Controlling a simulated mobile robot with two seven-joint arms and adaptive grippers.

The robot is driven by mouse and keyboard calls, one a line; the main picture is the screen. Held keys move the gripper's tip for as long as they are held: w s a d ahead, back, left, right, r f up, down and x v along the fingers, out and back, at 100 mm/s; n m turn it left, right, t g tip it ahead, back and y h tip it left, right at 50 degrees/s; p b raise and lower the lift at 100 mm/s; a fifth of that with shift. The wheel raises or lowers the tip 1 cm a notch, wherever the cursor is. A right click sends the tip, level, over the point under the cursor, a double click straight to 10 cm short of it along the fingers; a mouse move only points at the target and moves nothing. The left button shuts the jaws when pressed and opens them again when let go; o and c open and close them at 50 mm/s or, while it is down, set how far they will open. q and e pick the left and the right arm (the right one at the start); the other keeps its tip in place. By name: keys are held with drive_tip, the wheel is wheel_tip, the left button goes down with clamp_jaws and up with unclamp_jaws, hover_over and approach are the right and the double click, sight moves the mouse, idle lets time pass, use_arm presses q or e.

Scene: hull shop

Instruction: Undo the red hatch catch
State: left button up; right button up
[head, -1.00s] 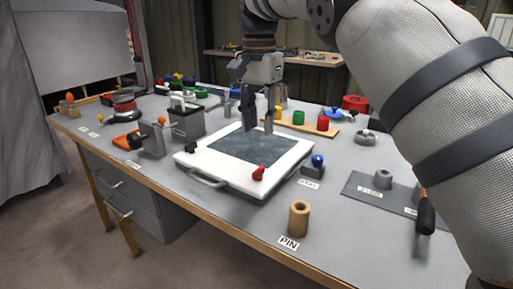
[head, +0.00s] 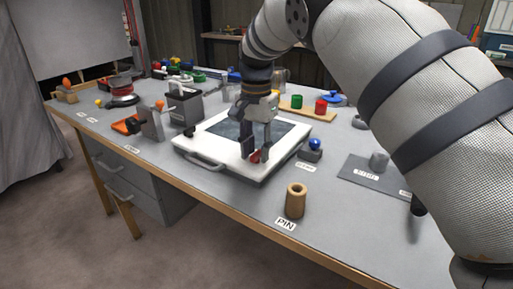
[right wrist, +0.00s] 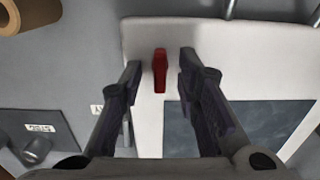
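The white hatch (head: 200,160) with a dark square panel lies on the grey workbench. Its red catch (head: 256,157) sits near the hatch's front right corner, partly hidden by my right gripper (head: 255,154) in the head view. In the right wrist view the red catch (right wrist: 160,70) stands between the two open fingers (right wrist: 160,62), with a gap on each side. The catch points along the same direction as the fingers there. My left gripper is not in view.
A wooden cylinder (head: 296,201) stands by the PIN label at the bench's front edge. A small block with a blue knob (head: 314,148) is close to the right of the hatch. A grey box (head: 184,105) and orange clamp (head: 127,125) stand to the left.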

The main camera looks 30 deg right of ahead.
clamp_jaws()
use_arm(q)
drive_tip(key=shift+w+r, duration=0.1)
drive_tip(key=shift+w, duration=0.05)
use_arm(e)
drive_tip(key=shift+r, duration=0.1)
drive_tip(key=n+p, duration=0.1)
drive_tip(key=n, duration=0.5)
drive_tip(key=shift+n, duration=0.4)
drive_tip(key=n, duration=0.5)
drive_tip(key=shift+p, duration=0.35)
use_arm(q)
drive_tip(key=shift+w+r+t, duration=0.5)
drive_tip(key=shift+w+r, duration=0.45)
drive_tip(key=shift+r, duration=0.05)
use_arm(e)
drive_tip(key=n, duration=0.5)
drive_tip(key=shift+n, duration=0.4)
